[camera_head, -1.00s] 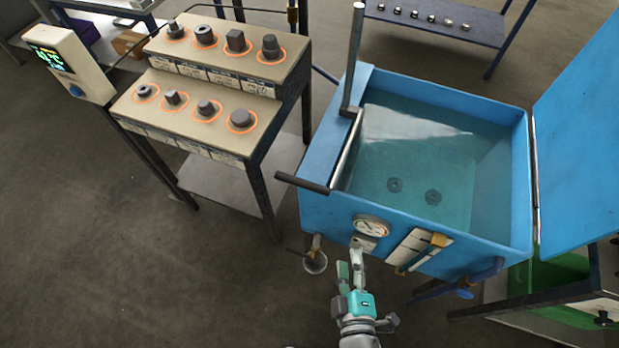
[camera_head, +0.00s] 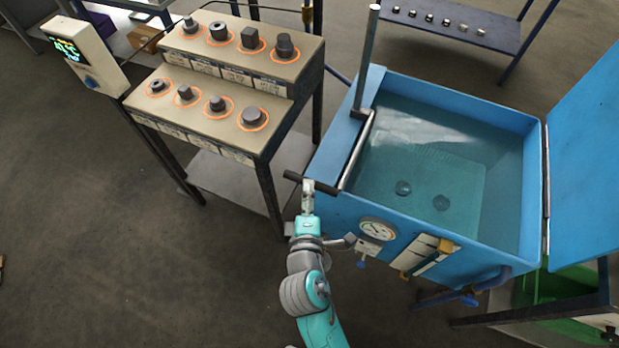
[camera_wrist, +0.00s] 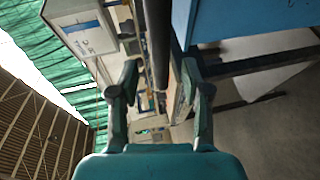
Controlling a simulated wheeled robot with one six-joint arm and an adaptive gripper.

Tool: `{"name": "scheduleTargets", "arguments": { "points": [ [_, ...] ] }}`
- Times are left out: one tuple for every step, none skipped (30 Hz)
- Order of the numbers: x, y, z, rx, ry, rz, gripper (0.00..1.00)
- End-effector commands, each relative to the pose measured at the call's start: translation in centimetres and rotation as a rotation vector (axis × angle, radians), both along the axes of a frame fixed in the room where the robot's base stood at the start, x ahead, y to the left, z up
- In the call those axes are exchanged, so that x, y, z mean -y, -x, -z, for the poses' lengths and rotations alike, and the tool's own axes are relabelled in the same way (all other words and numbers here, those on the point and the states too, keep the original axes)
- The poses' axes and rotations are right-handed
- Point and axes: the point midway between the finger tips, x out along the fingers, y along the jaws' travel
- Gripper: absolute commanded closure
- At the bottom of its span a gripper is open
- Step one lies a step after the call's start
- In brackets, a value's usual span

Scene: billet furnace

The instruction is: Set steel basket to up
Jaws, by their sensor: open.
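The blue water tank (camera_head: 345,205) stands at the right with its lid open. The steel basket (camera_head: 430,165) shows faintly under the water, low in the tank, with two dark round parts on its floor. A steel rod links at the tank's left rim to a dark handle bar (camera_head: 325,186) that sticks out past the front left corner. My gripper (camera_head: 308,188) is at the outer end of this handle. In the wrist view my gripper (camera_wrist: 165,85) has its fingers apart, with the dark bar (camera_wrist: 158,40) between them in the picture. I cannot tell whether they touch it.
A stepped bench (camera_head: 205,120) with several dark metal parts in orange rings stands to the left, with a display box (camera_head: 85,55). An upright post (camera_head: 366,60) rises at the tank's left rim. A gauge (camera_head: 378,229) sits on the tank front. The front left floor is clear.

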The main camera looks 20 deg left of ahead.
Motion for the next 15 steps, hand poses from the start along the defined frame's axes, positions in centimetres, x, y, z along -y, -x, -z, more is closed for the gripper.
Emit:
{"name": "scheduleTargets", "arguments": {
  "points": [
    [-0.3,-0.9,0.2,0.000,-0.001,0.002,0.53],
    [-0.5,-1.3,0.2,0.001,-0.001,0.002,0.53],
    [-0.7,-1.8,0.3,0.000,0.000,0.002,0.53],
    [-0.8,-2.2,0.4,0.000,-0.001,0.002,0.53],
    [-1.0,-2.5,0.4,0.001,-0.001,0.002,0.53],
    [-1.2,-2.9,0.5,0.000,-0.001,0.001,0.53],
    [-1.3,-3.1,0.6,0.000,-0.001,0.001,0.53],
    [-1.4,-3.3,0.7,0.000,-0.001,0.001,0.53],
    [-1.5,-3.6,0.7,0.000,-0.001,0.000,0.53],
    [-1.6,-3.7,0.7,0.000,-0.001,0.000,0.53],
    [-1.6,-3.8,0.8,0.000,0.000,0.000,0.53],
    [-1.7,-4.0,0.8,0.000,0.000,0.000,0.53],
    [-1.7,-4.0,0.8,-0.001,0.000,0.000,0.53],
    [-1.7,-4.1,0.8,-0.001,0.000,0.000,0.53],
    [-1.7,-4.1,0.9,-0.001,0.000,0.000,0.53]
  ]
}}
